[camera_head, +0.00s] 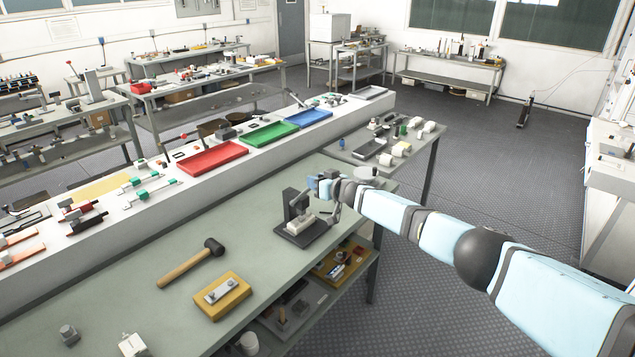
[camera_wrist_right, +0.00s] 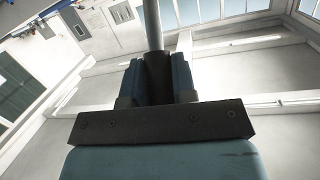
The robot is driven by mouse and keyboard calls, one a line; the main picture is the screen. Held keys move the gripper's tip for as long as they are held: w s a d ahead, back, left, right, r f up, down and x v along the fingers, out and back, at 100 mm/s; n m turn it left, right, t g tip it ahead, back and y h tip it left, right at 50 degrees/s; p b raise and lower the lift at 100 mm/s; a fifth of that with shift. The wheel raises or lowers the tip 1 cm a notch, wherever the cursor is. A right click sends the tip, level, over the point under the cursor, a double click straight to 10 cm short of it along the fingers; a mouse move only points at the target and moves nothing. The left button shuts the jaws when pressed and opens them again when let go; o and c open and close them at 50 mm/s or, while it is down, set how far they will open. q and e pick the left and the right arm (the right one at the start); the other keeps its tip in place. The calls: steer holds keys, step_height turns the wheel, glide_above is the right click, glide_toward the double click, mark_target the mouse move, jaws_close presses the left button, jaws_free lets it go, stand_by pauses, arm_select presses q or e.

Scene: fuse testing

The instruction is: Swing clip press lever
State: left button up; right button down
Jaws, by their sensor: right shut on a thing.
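The clip press (camera_head: 292,229) is a small dark stand on a flat dark base, near the right end of the green workbench. A light block sits on its base. My right gripper (camera_head: 327,190) is at the upper part of the press, with my arm coming in from the right. In the right wrist view my right gripper (camera_wrist_right: 157,77) is shut on a grey rod, the press lever (camera_wrist_right: 153,22), which stands up between the two fingers. In the head view the gripper mostly hides the lever. My left gripper is not in view.
A mallet (camera_head: 192,263) and a yellow block with a metal plate (camera_head: 222,295) lie left of the press. Red (camera_head: 212,158), green (camera_head: 269,134) and blue (camera_head: 309,118) trays line the raised shelf behind. The bench between mallet and press is clear.

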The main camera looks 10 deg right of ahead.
steer(key=shift+w+r, duration=0.1)
steer(key=shift+r, duration=0.1)
steer(key=c, duration=1.2)
jaws_free()
steer(key=shift+o, duration=1.4)
steer(key=shift+a+f, duration=0.1)
steer(key=shift+f, duration=0.05)
steer(key=shift+s+d, duration=0.25)
steer(key=shift+s, duration=0.05)
steer(key=p+v, duration=0.1)
steer(key=v, duration=1.2)
steer(key=shift+a, duration=0.1)
